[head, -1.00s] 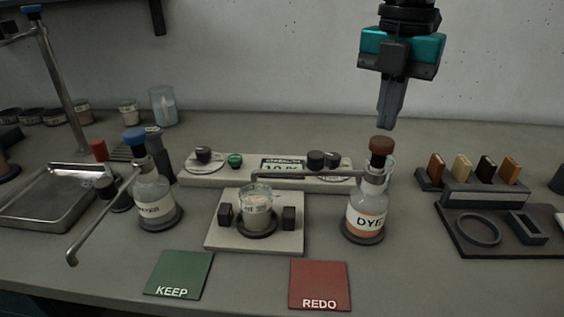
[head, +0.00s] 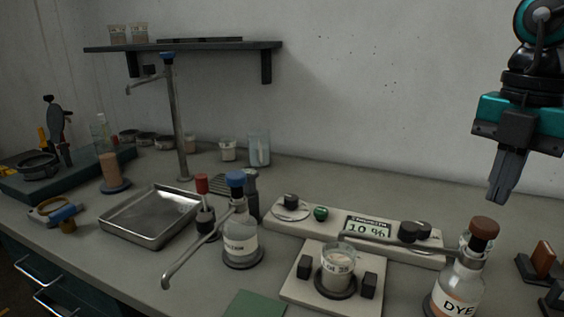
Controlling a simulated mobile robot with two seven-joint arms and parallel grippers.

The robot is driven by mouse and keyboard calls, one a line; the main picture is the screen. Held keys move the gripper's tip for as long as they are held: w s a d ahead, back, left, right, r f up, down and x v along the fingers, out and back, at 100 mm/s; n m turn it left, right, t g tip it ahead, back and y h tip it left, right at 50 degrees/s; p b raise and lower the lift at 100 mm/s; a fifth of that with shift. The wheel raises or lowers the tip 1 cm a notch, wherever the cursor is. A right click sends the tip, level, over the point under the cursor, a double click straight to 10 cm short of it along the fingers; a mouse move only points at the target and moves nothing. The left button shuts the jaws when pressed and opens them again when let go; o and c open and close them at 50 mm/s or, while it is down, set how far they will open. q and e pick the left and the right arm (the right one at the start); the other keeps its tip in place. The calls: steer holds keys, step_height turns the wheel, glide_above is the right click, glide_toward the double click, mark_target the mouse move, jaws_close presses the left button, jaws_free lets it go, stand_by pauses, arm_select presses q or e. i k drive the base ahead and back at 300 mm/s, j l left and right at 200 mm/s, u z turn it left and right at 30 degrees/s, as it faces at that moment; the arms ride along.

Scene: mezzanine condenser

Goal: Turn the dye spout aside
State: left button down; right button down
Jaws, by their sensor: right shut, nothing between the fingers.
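The dye bottle (head: 458,290) with a brown cap stands at the lower right, its label reading DYE. Its thin grey dye spout (head: 385,243) reaches left from the bottle's neck, and its end is over the glass beaker (head: 337,268). The beaker stands on a pale square plate between two dark blocks. My right gripper (head: 497,200) hangs above the dye bottle, a little to the right of the cap. Its fingers are shut and empty, pointing down and apart from the bottle. My left gripper is not in view.
A second bottle (head: 240,246) with a blue cap stands left of the beaker, its spout (head: 190,258) pointing to the front left. A control panel (head: 290,217) reading 10 % lies behind. A metal tray (head: 150,218) and a tall tap (head: 177,120) are further left.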

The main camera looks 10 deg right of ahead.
mark_target(400, 238)
steer(key=k, duration=1)
